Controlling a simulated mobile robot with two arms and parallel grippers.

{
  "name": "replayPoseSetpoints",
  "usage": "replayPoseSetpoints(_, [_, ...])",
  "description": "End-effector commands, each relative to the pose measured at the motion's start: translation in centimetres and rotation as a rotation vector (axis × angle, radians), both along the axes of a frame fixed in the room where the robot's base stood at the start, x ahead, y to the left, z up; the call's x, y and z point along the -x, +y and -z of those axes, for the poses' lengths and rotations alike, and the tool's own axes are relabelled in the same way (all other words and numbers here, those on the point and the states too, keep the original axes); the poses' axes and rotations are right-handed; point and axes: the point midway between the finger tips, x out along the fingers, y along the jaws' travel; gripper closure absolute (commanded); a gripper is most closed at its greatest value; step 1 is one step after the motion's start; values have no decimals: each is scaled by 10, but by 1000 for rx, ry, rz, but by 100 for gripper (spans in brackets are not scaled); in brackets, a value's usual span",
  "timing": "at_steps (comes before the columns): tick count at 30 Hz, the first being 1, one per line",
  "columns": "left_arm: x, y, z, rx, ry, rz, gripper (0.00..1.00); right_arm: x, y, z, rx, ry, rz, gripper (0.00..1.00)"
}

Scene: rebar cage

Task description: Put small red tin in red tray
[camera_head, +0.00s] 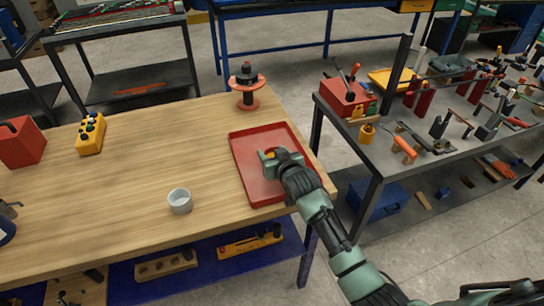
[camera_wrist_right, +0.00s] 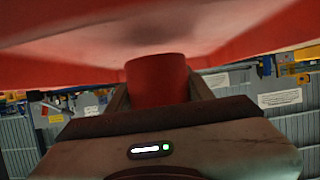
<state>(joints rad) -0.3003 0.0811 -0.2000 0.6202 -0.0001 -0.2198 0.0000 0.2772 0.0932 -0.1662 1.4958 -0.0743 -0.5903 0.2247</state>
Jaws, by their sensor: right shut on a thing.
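The red tray (camera_head: 247,163) lies on the wooden table near its right edge. My right gripper (camera_head: 268,158) is over the tray, low against its floor. In the right wrist view, the small red tin (camera_wrist_right: 158,80) sits between the two fingers (camera_wrist_right: 158,98), which are shut on it. The tray (camera_wrist_right: 60,70) fills the upper part of that view, just beyond the tin. I cannot tell whether the tin touches the tray floor. In the head view the tin is hidden by my gripper. My left gripper is not in view.
A white cup (camera_head: 180,201) stands left of the tray. A red-and-black spool (camera_head: 247,84) stands behind it. A yellow box (camera_head: 90,134) and a red container (camera_head: 21,142) are further left. A grey bench (camera_head: 410,165) with tools stands right, across a gap. The table's middle is clear.

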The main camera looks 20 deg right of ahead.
Motion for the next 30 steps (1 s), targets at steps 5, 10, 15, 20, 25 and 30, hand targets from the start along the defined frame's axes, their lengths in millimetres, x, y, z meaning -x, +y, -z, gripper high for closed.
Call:
replayPoseSetpoints(5, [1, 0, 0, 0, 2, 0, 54, 0, 0, 16, 0, -1, 0, 89])
replayPoseSetpoints(10, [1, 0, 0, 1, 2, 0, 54, 0, 0, 16, 0, -2, 0, 89])
replayPoseSetpoints(15, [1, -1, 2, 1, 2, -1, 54, 0, 0, 19, 0, -2, 0, 89])
replayPoseSetpoints(20, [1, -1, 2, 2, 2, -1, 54, 0, 0, 20, 0, -2, 0, 27])
replayPoseSetpoints(25, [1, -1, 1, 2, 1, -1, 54, 0, 0, 20, 0, -1, 0, 27])
replayPoseSetpoints(30, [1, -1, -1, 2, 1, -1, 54, 0, 0, 16, 1, -2, 0, 27])
